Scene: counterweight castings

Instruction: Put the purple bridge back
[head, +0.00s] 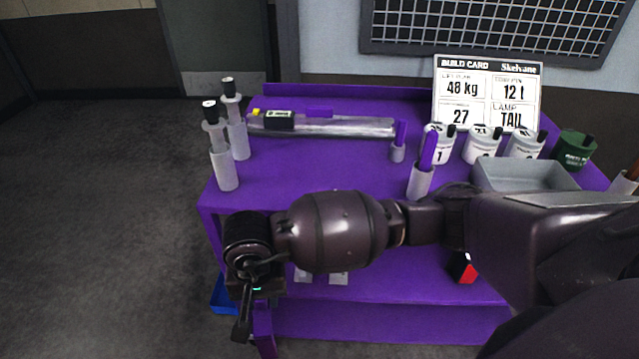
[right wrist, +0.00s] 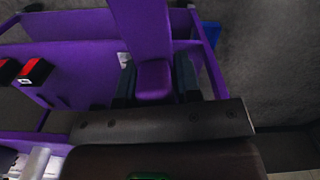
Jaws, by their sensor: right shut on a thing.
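My right gripper (head: 254,305) hangs low at the front left of the purple cart. It is shut on a purple bar, which I take for the purple bridge (head: 265,333). In the right wrist view the purple bridge (right wrist: 143,30) stands between the two dark fingers of the right gripper (right wrist: 155,82) and runs away from them. My forearm hides part of the cart's front, and most of the bridge is hidden in the head view. My left gripper is not in view.
The purple cart top (head: 300,165) carries two capped bottles (head: 222,165), a silver tube (head: 345,127), purple sticks in grey holders (head: 420,180), numbered white canisters (head: 482,145), a grey tray (head: 525,176) and a build card (head: 488,92). A black-red block (head: 465,268) sits lower. A blue object (head: 222,296) is lower left.

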